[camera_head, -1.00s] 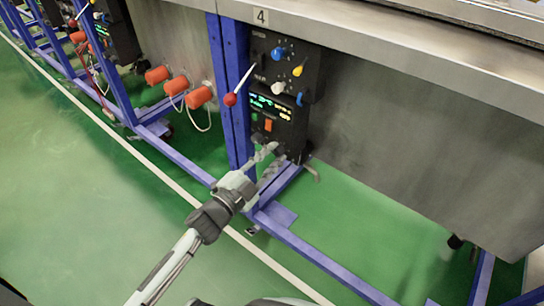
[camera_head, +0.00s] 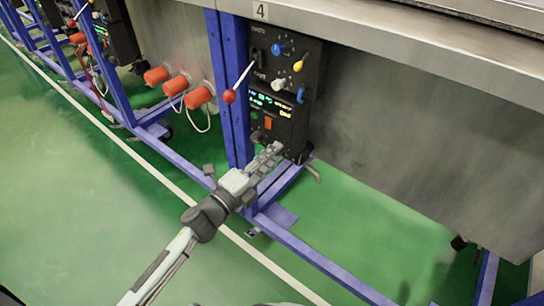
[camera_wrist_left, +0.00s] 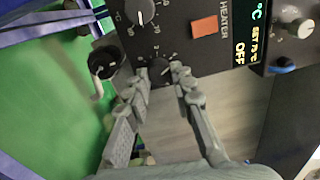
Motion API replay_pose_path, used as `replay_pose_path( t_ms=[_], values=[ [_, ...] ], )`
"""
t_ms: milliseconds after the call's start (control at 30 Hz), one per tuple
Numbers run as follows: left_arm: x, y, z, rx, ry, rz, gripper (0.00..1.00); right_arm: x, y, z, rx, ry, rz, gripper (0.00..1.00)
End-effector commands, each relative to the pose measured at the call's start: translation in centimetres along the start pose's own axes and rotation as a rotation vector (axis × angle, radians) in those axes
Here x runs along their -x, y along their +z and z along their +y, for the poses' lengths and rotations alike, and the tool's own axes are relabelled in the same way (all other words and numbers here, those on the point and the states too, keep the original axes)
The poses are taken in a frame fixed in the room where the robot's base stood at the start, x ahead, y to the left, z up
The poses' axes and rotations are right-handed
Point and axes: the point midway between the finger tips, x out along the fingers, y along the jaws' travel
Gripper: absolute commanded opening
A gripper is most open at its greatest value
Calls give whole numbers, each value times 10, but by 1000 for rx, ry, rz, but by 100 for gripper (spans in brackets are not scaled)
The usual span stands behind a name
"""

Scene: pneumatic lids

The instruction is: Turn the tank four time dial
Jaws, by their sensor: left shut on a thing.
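The tank four control box (camera_head: 275,115) is black and hangs under the plate marked 4 (camera_head: 261,12). In the left wrist view its panel shows a black dial (camera_wrist_left: 158,71) with a numbered scale, and a second dial (camera_wrist_left: 140,11) farther up the picture. The black dial's label is not readable. My left gripper (camera_head: 277,148) reaches the lower part of the box. In the wrist view its fingertips (camera_wrist_left: 161,76) are shut on the black dial, one on each side. In the head view the fingers hide this dial. My right gripper is not in view.
An orange switch (camera_wrist_left: 204,27) marked HEATER and a lit display (camera_wrist_left: 250,35) sit beside the dials. A red-knobbed lever (camera_head: 230,96) stands left of the box. Blue frame posts and rails (camera_head: 290,237) surround it. Open green floor lies at left.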

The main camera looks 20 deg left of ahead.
Motion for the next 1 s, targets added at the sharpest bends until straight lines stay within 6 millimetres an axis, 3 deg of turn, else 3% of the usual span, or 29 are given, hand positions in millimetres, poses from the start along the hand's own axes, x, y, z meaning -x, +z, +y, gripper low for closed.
replay_pose_path(
  t_ms=[567,600,767,1000],
  values=[
    [0,0,1,-37,2,2,0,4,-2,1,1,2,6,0],
    [0,0,1,-37,2,1,24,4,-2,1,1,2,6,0],
    [0,0,1,-36,2,1,44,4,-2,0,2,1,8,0],
    [0,0,0,-36,1,1,44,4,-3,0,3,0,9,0]
  ],
)
